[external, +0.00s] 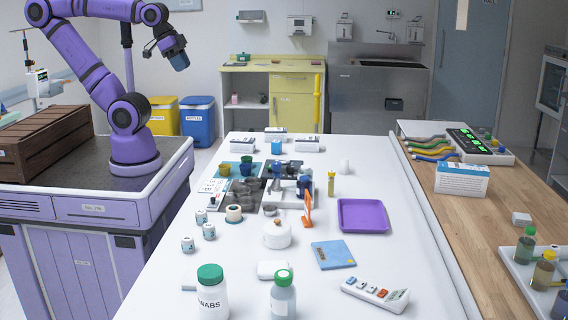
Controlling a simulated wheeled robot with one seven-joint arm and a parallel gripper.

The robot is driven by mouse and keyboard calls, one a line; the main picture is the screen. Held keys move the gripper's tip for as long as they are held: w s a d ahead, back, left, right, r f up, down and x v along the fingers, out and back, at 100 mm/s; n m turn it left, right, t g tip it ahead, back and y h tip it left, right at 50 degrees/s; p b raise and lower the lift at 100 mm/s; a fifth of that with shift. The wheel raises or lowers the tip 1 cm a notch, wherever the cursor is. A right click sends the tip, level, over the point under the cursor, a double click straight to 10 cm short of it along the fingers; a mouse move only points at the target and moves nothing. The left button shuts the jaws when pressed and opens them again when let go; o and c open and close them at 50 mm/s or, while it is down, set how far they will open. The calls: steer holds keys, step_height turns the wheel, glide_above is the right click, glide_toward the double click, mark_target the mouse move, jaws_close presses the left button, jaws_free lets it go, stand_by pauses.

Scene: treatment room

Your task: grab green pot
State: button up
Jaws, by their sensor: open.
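A small green pot (246,160) stands toward the back left of the white table (375,280), on or beside a teal mat. It is small in the picture, and other small pots crowd close to it. My purple arm rises at the left, and my gripper (179,62) hangs high at its end, up and left of the green pot and well apart from it. My gripper is open, and I see nothing held in it.
Small pots (225,169), a blue and silver device (290,184) and an orange stand (308,210) surround the pot's area. A purple tray (362,216) lies to the right. Bottles with green lids (211,292) stand at the front.

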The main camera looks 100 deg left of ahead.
steer(key=o, duration=0.8)
